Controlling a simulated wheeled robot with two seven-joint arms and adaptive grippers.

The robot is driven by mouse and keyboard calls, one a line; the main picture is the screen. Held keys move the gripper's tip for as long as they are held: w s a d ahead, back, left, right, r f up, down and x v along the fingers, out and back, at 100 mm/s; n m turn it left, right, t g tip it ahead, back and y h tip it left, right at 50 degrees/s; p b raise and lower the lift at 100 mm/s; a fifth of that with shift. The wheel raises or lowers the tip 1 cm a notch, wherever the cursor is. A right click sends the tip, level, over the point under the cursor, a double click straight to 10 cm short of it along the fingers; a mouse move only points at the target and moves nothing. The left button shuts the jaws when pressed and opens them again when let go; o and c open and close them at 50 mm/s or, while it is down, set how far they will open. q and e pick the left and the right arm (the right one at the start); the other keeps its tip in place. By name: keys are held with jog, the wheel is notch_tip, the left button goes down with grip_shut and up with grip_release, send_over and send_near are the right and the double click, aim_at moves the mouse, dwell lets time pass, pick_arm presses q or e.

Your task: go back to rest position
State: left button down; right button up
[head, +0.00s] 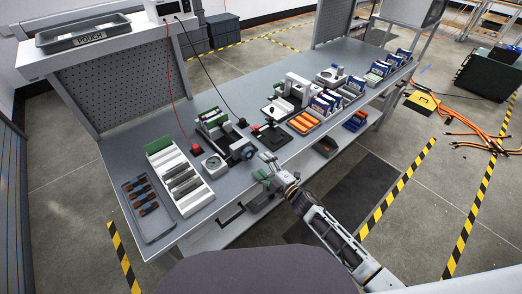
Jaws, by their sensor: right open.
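My right gripper (264,172) is near the front edge of the long grey workbench (238,80), in front of the devices in its middle. My right arm comes in from the lower right. The gripper is open, and no object shows between its fingers. It is small in the view, and I cannot tell whether it touches anything. My left gripper is not in view.
The bench holds a grey tray (163,228) of dark cylinders, a white slotted rack (196,197), and a tray of orange cells (303,123). Blue-and-white packs stand at right. Orange cables (470,127) and a yellow box (421,102) lie on the floor.

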jog(key=shift+d+f, duration=0.1)
jog(key=shift+f, duration=0.15)
